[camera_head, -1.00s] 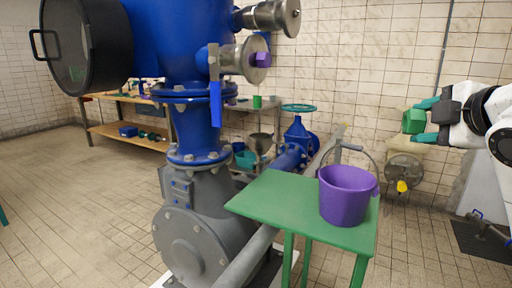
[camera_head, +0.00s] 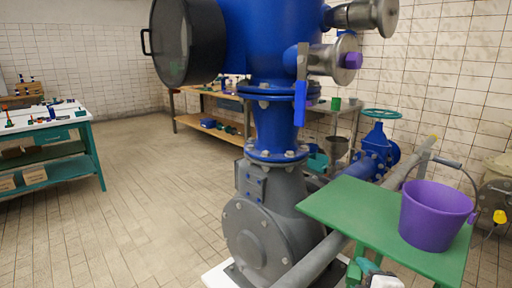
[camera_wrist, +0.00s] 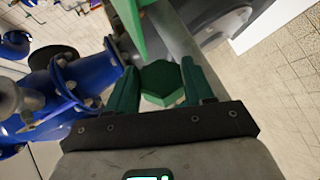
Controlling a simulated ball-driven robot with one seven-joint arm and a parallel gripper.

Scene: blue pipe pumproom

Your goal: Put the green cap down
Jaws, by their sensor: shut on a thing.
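The green cap (camera_wrist: 163,83) is a dark green, six-sided piece. It sits between the two green fingers of my gripper (camera_wrist: 158,88) in the wrist view, and the fingers are shut on it. In the head view only a small green and white part of my arm's end shows at the bottom edge, in front of the green table (camera_head: 345,205). I cannot make out the cap clearly there.
A purple bucket (camera_head: 432,216) stands on the green table. The large blue and grey pump (camera_head: 262,215) stands left of it. A white-topped workbench (camera_head: 50,125) with small items is at the far left. A wooden bench (camera_head: 200,122) stands behind. Tiled floor between is clear.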

